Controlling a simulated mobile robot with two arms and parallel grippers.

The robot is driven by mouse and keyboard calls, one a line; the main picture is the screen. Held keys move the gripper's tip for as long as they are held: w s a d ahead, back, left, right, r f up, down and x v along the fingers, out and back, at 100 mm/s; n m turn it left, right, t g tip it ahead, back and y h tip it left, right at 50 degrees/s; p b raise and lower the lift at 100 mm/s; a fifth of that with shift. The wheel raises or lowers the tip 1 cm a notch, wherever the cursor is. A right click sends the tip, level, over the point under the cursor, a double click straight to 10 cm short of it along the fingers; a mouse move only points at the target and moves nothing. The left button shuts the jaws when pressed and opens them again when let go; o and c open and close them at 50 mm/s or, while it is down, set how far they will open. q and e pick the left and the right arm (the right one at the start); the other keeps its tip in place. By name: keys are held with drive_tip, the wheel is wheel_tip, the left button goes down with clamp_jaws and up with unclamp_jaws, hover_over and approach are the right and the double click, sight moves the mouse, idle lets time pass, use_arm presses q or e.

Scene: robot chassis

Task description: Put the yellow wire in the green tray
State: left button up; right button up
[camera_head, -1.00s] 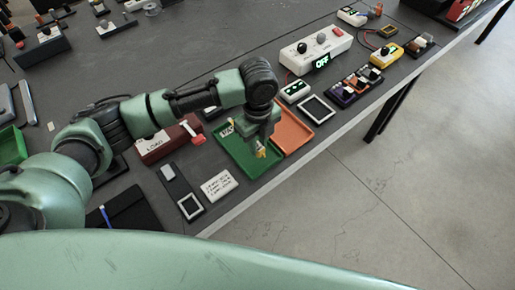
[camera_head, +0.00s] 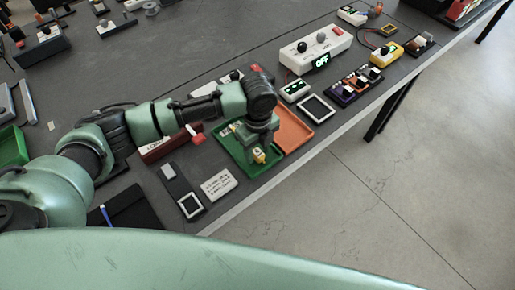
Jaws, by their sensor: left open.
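The green tray (camera_head: 234,150) lies on the dark table near its front edge, left of an orange tray. My left gripper (camera_head: 258,149) points down over the green tray and is open. A small yellow piece, which looks like the yellow wire (camera_head: 258,156), shows at the fingertips, within the tray's outline. I cannot tell whether it rests on the tray floor or touches a finger. The gripper and wrist hide part of the tray. My right gripper is not in view.
The orange tray (camera_head: 293,128) adjoins the green one. A red LOAD box (camera_head: 160,148) and a white labelled card (camera_head: 218,185) lie to the left. A white box with an OFF display (camera_head: 315,49) stands behind on the right. The table's front edge is close.

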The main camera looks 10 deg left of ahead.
use_arm(q)
wheel_tip(320, 180, up, 12)
drive_tip(key=b, duration=0.1)
drive_tip(key=shift+r, duration=0.15)
idle(0.6)
